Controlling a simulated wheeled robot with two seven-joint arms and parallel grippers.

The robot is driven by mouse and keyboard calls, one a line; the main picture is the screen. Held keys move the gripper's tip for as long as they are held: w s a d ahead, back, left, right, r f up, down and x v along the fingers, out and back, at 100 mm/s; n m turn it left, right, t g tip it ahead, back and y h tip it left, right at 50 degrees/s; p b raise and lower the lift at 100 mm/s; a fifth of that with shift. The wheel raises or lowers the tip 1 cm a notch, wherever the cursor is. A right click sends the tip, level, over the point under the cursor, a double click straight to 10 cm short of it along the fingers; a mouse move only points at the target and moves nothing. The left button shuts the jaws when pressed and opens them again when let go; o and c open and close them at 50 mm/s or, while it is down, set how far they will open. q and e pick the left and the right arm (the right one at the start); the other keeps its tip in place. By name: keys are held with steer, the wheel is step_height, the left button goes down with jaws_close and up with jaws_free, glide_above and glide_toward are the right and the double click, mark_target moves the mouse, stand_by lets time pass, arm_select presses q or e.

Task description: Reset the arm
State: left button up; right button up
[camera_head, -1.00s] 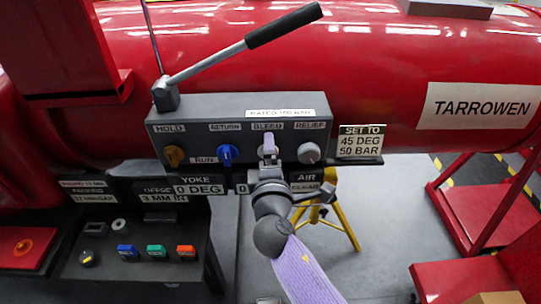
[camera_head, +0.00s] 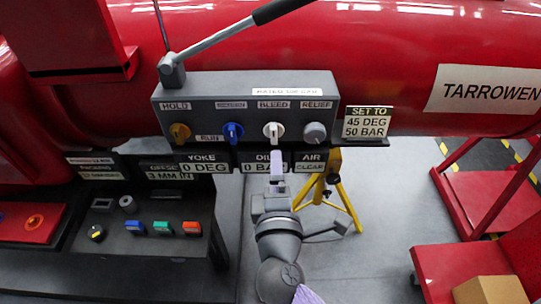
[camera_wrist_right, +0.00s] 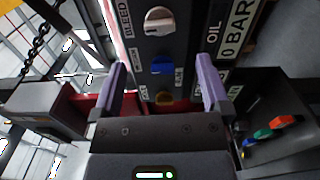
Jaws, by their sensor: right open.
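The dark grey valve panel (camera_head: 205,107) is mounted on the red cylinder (camera_head: 400,80). The black-gripped lever (camera_head: 225,37) rises above the panel to the right. My right gripper (camera_head: 277,165) is just below the BLEED knob, apart from it. In the right wrist view its lilac fingers (camera_wrist_right: 164,85) are open and empty, with the BLEED knob (camera_wrist_right: 159,20) beyond them. My left gripper is not seen.
Displays (camera_head: 205,168) under the panel read YOKE 0 DEG, OIL 0 BAR and AIR CLEAR. A sign (camera_head: 367,122) says 45 DEG, 50 BAR. A button console (camera_head: 150,245) stands lower left, a yellow stand (camera_head: 335,190) behind my arm, a red frame (camera_head: 480,200) at right.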

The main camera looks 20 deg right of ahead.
steer(key=s+d+f+m+g, duration=0.7)
steer(key=s+f+m+g, duration=0.1)
steer(key=f+m, duration=0.15)
steer(key=s+a+f+m+g+y, duration=0.2)
steer(key=s+g+y, duration=0.1)
steer(key=s, duration=0.3)
steer(key=s+a+f+m+g+y, duration=0.1)
steer(key=s+f+m+g+y, duration=0.1)
steer(key=s+g, duration=0.25)
steer(key=s+f+p, duration=0.4)
steer(key=f+p, duration=0.5)
steer(key=f, duration=0.1)
arm_select(q)
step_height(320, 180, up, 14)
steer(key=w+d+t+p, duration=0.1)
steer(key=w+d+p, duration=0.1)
steer(key=p, duration=0.3)
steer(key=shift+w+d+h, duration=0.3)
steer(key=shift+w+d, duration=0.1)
arm_select(e)
steer(key=s+d+f, duration=0.1)
steer(key=s, duration=0.4)
steer(key=s+d+f+g, duration=0.1)
steer(key=s+d+f, duration=0.1)
steer(key=s, duration=0.4)
steer(key=shift+f, duration=0.3)
